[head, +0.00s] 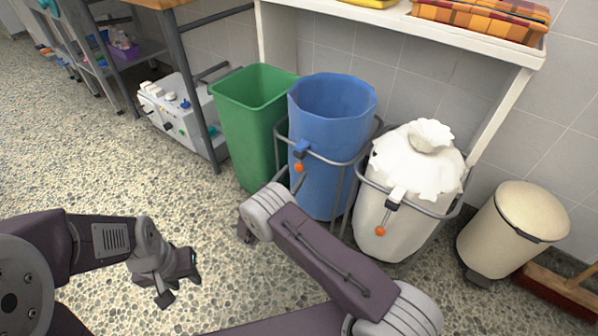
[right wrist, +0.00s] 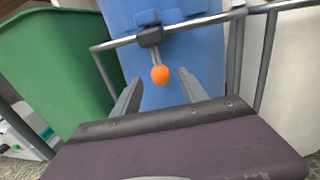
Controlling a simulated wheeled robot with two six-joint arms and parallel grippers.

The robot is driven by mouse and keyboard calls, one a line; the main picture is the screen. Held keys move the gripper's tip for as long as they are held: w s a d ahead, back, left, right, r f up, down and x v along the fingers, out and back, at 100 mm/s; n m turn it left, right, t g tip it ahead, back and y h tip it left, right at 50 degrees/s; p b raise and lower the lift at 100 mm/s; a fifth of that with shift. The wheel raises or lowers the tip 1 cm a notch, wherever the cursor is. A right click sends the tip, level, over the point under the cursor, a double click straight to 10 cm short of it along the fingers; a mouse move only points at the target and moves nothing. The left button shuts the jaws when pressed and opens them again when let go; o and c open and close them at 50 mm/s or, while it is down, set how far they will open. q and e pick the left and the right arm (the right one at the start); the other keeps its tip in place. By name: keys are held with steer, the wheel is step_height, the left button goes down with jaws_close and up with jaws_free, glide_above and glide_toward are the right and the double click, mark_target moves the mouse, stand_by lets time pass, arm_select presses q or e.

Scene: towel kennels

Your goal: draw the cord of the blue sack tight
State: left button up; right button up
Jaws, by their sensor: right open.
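The blue sack (head: 333,105) hangs open-mouthed in a grey metal ring stand. In the right wrist view the orange bead (right wrist: 159,75) hangs in front of the blue cloth (right wrist: 170,98). My right gripper (right wrist: 160,80) is open and empty, its fingers either side of the bead in the picture; whether they reach it I cannot tell. My left gripper (head: 182,287) is open and empty, low over the floor at left.
A green bin (head: 250,115) stands left of the blue sack. A white sack (head: 415,170) with its top gathered, and its own orange bead (head: 380,231), stands right. A cream pedal bin (head: 515,225) is further right. A white shelf (head: 450,25) overhangs behind. Speckled floor in front is clear.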

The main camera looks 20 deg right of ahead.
mark_target(297, 170)
steer(key=b+x, duration=0.1)
steer(key=x, duration=0.3)
steer(key=shift+w+d+f+b, duration=0.15)
steer(key=shift+f+b, duration=0.05)
steer(key=shift+b, duration=0.2)
steer(key=shift+w+d+r, duration=0.15)
steer(key=shift+w+d, duration=0.05)
arm_select(q)
step_height(297, 170, down, 3)
steer(key=shift+r, duration=0.1)
arm_select(e)
steer(key=shift+c, duration=0.3)
jaws_close()
steer(key=shift+s, duration=0.1)
